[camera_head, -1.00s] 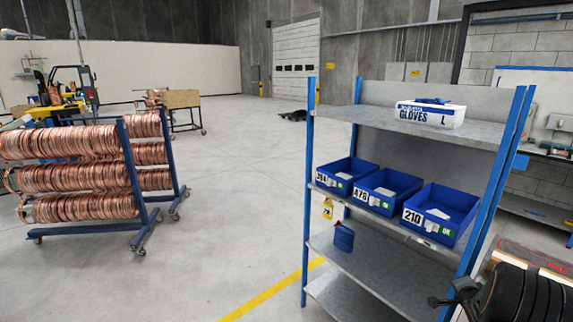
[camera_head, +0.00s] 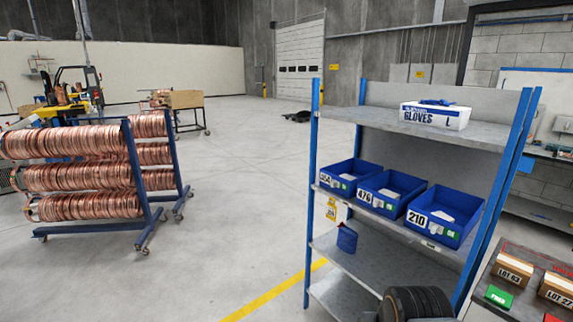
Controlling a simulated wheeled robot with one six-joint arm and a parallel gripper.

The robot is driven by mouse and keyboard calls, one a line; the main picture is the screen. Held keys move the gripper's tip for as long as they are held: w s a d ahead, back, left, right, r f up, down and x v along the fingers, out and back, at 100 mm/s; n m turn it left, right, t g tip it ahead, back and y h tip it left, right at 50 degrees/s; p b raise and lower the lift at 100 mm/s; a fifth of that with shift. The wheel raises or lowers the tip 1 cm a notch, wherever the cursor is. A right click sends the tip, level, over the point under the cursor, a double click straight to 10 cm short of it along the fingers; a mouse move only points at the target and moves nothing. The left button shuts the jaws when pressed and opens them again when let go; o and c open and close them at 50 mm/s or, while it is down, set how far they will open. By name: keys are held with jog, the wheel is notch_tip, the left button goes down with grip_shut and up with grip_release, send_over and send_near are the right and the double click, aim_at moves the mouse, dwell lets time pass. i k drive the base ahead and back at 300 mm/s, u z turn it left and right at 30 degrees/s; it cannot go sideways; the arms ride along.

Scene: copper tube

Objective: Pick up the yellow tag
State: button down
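The yellow tag (camera_head: 331,211) hangs below the front edge of the shelf level that holds the blue bins, near the left blue post. It is small, with dark print too small to read, and a pale patch shows beside it. My gripper cannot be made out.
The metal shelf rack (camera_head: 375,265) holds several blue bins, including bin 210 (camera_head: 443,215), and a glove box (camera_head: 434,115) on top. Cartons (camera_head: 513,268) sit at right. Copper coils (camera_head: 80,178) stand left, with open floor between.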

aim_at(331, 210)
jog(key=u, duration=0.4)
jog(key=i, duration=1.55)
jog(key=u, duration=0.4)
